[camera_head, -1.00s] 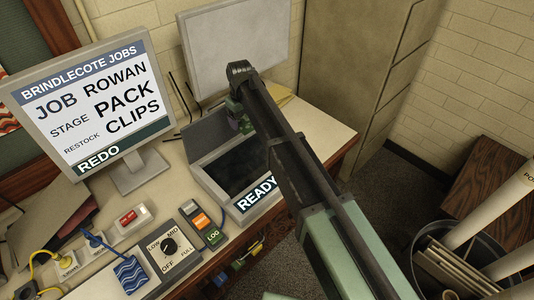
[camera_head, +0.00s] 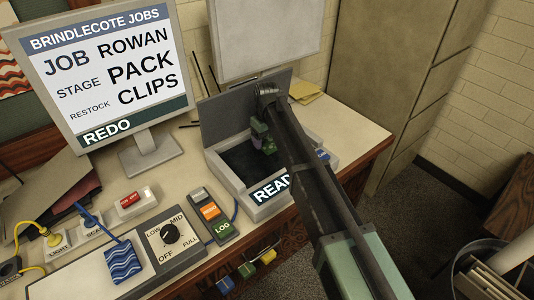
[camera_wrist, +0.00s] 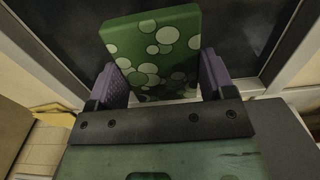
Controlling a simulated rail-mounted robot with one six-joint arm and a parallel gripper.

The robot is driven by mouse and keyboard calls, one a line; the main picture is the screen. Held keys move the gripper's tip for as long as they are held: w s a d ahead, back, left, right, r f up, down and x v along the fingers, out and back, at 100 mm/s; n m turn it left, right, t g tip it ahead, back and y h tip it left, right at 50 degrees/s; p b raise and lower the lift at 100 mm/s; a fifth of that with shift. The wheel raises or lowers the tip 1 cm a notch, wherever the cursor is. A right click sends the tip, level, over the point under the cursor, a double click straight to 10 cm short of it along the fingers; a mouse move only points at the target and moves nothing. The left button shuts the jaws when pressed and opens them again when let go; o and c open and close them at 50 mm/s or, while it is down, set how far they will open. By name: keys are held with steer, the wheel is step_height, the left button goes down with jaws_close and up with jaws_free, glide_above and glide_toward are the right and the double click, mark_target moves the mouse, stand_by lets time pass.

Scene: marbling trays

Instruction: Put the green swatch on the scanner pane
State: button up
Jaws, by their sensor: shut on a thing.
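The green swatch (camera_wrist: 150,45), with pale round spots, is held between the purple pads of my gripper (camera_wrist: 165,80) in the wrist view. In the head view the gripper (camera_head: 263,140) hangs over the scanner, with the swatch mostly hidden by the arm. The scanner's dark pane (camera_head: 236,160) lies in a grey frame labelled READY, its lid raised at the back. The pane also shows behind the swatch in the wrist view (camera_wrist: 245,30). I cannot tell whether the swatch touches the pane.
A monitor (camera_head: 104,65) reads JOB ROWAN, STAGE PACK, RESTOCK CLIPS, REDO. In front are a dial box (camera_head: 172,238), a button remote (camera_head: 211,215) and a blue wavy swatch (camera_head: 123,261). Yellow sheets (camera_head: 306,90) lie behind the scanner. A bin (camera_head: 490,275) stands at right.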

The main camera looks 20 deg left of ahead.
mark_target(267, 140)
step_height(267, 140, down, 4)
steer(key=b, duration=0.3)
steer(key=shift+f, duration=0.1)
steer(key=shift+r, duration=0.25)
steer(key=shift+f, duration=0.2)
steer(key=o, duration=0.9)
step_height(267, 140, up, 13)
steer(key=p, duration=1.2)
steer(key=shift+f, duration=0.3)
